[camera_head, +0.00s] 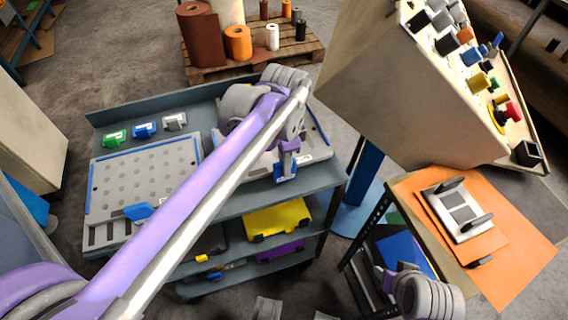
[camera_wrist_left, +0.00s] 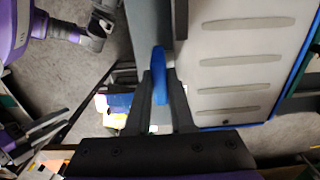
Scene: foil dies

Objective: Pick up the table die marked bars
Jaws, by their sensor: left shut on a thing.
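The bars die is a pale plate with long raised bars and a blue edge, large in the left wrist view (camera_wrist_left: 245,65). In the head view only part of it (camera_head: 318,146) shows on the right of the cart top, behind my left arm. My left gripper (camera_head: 287,172) is at its near edge, shut on its blue handle (camera_wrist_left: 158,72). I cannot tell whether the die is clear of the cart. A second die with round dots (camera_head: 150,172) lies on the left of the cart, with its own blue handle. My right gripper (camera_head: 388,280) shows partly at the lower right; its fingers are unclear.
The grey cart (camera_head: 225,205) has lower shelves with a yellow plate (camera_head: 278,219) and a purple one. Small green, blue and grey blocks stand at its back left. A tilted machine panel (camera_head: 400,90) and an orange-topped table (camera_head: 525,255) with a small plate crowd the right.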

